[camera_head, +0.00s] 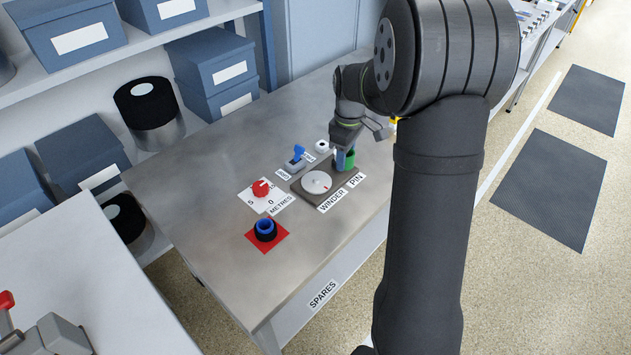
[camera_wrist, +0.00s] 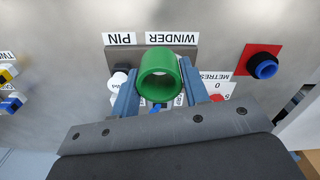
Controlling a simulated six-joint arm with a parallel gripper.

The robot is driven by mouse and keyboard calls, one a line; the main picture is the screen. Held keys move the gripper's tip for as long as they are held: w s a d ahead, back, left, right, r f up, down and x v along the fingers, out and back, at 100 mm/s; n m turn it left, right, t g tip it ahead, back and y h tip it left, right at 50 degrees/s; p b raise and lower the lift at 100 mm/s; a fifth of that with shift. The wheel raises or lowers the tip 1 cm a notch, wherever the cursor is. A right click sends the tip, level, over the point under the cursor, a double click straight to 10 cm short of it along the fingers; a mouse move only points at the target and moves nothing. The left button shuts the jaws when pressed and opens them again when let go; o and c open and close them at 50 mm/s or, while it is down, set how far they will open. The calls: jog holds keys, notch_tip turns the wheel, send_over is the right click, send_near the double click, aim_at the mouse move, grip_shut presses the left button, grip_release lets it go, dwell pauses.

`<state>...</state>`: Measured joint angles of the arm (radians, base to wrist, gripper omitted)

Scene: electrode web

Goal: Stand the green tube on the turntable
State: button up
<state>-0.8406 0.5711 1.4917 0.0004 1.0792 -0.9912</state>
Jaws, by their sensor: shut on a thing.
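The green tube (camera_head: 349,160) is upright between the fingers of my gripper (camera_head: 343,155), over the PIN end of a dark plate. In the wrist view I look into the open end of the green tube (camera_wrist: 160,62), with a blue finger on each side. The silver turntable (camera_head: 316,182) is on the same plate, left of the tube, by the WINDER label. Nothing stands on it. I cannot tell whether the tube's lower end touches the plate. The tube and fingers hide the turntable in the wrist view.
A black-and-blue ring stands on a red square (camera_head: 267,231) at the front. A red METRES knob (camera_head: 261,188), a blue switch (camera_head: 297,158) and a white round button (camera_head: 322,146) line the plate's far side. The table's left part is clear.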

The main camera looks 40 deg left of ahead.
jog(key=w+d, duration=0.2)
send_over(316, 179)
notch_tip(316, 179, down, 7)
jog(key=shift+r, duration=0.2)
jog(key=shift+f, duration=2)
jog(key=shift+f, duration=0.1)
jog(key=o, duration=0.9)
jog(key=shift+o, duration=0.2)
notch_tip(316, 179, up, 12)
